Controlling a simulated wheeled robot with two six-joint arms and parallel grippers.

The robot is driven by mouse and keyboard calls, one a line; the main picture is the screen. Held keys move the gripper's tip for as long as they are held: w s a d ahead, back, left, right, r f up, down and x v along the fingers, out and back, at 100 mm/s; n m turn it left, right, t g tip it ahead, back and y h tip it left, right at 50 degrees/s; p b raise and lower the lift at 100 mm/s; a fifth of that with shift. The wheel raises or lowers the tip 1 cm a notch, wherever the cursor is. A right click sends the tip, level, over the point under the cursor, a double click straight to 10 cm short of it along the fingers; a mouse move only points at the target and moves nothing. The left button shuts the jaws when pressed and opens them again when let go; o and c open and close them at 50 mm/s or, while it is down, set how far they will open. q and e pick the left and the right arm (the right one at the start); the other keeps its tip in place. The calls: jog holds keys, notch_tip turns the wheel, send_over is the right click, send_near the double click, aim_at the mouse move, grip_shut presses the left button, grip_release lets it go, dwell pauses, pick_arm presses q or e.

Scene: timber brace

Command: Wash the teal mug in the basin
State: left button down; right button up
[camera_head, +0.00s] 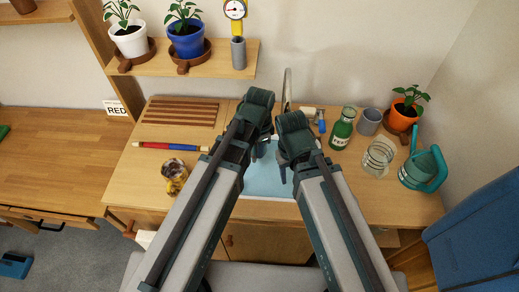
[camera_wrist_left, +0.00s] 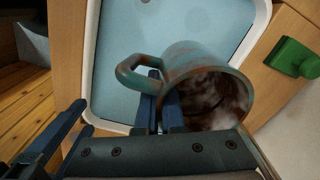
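The teal mug (camera_wrist_left: 200,65), with brown patches on its rim and inside, is in the left wrist view over the edge of the pale blue basin (camera_wrist_left: 110,55). Its mouth faces the camera and its handle points left. The two fingers of my left gripper (camera_wrist_left: 160,95) are close together at the handle, seemingly shut on it. In the head view my left gripper (camera_head: 262,150) is over the basin (camera_head: 265,182), and the mug is hidden by my arms. My right gripper (camera_head: 284,172) is beside it over the basin; its fingers are too small to read.
A stained yellow mug (camera_head: 175,175) and a red-blue rod (camera_head: 170,147) lie left of the basin. A green bottle (camera_head: 342,130), glass jar (camera_head: 379,157), grey cup (camera_head: 369,121) and teal watering can (camera_head: 424,168) stand right. A green block (camera_wrist_left: 293,57) sits beside the basin.

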pick_arm(q)
jog(key=shift+f+b, duration=6.45)
jog(key=shift+f, duration=0.1)
pick_arm(e)
jog(key=shift+f, duration=6.6)
pick_arm(q)
jog(key=shift+f, duration=0.2)
pick_arm(e)
jog(key=shift+f, duration=0.2)
pick_arm(q)
notch_tip(320, 180, up, 12)
jog(key=p, duration=1.1)
pick_arm(e)
notch_tip(320, 180, up, 12)
